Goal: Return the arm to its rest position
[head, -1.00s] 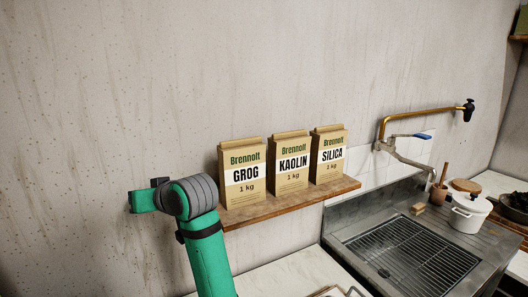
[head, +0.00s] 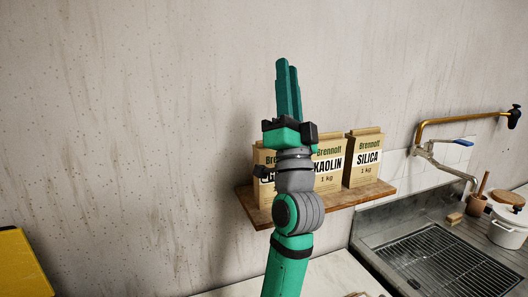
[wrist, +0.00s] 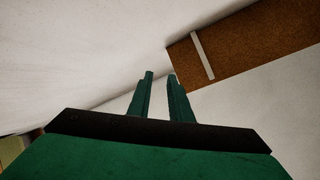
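My arm, green with grey joints, rises in front of the shelf in the head view. My gripper (head: 288,88) points up at its top, above the paper bags, and its fingers look close together from there. In the wrist view my gripper (wrist: 160,75) shows two green fingers with a clear gap and nothing between them. The arm partly hides the GROG bag (head: 262,158) and the left edge of the KAOLIN bag (head: 329,163). The SILICA bag (head: 366,160) stands upright in plain view.
The bags stand on a wooden shelf (head: 345,199) on the wall. To the right are a brass tap (head: 465,123), a metal sink (head: 440,265) and a white pot (head: 506,228). A yellow panel (head: 20,265) is at lower left. The wrist view shows a brown speckled board (wrist: 260,35).

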